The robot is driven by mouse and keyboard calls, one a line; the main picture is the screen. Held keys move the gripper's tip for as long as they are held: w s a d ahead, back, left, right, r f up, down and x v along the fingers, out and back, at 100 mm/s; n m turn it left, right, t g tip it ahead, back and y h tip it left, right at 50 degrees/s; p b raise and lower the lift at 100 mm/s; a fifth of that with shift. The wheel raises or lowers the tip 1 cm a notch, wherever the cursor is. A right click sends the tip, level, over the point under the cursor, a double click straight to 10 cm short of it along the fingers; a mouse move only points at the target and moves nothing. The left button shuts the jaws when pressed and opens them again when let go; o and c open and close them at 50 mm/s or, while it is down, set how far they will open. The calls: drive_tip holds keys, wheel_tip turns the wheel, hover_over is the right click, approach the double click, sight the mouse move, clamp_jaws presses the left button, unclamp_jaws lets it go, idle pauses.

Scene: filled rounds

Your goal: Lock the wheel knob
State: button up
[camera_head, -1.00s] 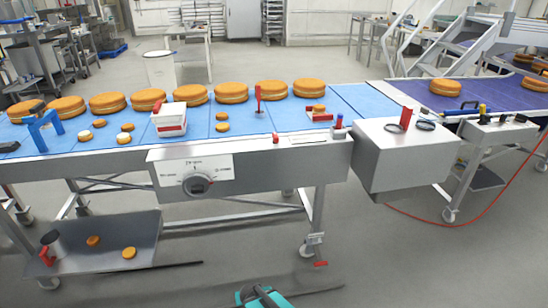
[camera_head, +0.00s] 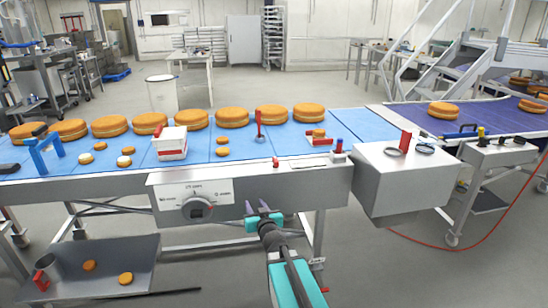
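A round dark dial knob (camera_head: 196,208) with a red mark sits on a white panel (camera_head: 222,188) on the conveyor's front face. The lettering around it is too small to read. My gripper (camera_head: 257,205) is raised in front of the conveyor, to the right of the knob and apart from it in the picture. A caster with a red part under the conveyor's right leg is mostly hidden behind my arm. Another caster (camera_head: 453,239) shows under the purple-belt conveyor at right.
The blue conveyor (camera_head: 345,125) carries several orange cakes (camera_head: 232,117), a white-and-red box (camera_head: 172,143) and small pieces. A grey box (camera_head: 395,185) juts out at its right end. A low metal tray (camera_head: 120,265) is at lower left. A red hose (camera_head: 440,245) crosses the floor.

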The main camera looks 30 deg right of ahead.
sight(276, 163)
drive_tip(key=d+r, duration=0.3)
drive_tip(key=r, duration=0.1)
drive_tip(key=d+r+h, duration=0.1)
drive_tip(key=d+r, duration=0.3)
drive_tip(key=s+d+r+t+h, duration=0.1)
drive_tip(key=d+r, duration=0.2)
drive_tip(key=r, duration=0.1)
drive_tip(key=shift+s+d+r+m, duration=0.1)
drive_tip(key=shift+d+r+m, duration=0.1)
drive_tip(key=shift+r+m, duration=0.2)
drive_tip(key=shift+f, duration=0.1)
drive_tip(key=shift+r+b+x, duration=0.2)
drive_tip(key=shift+b+x, duration=0.4)
drive_tip(key=shift+x, duration=6.3)
drive_tip(key=shift+d, duration=0.15)
drive_tip(key=shift+c, duration=0.2)
clamp_jaws()
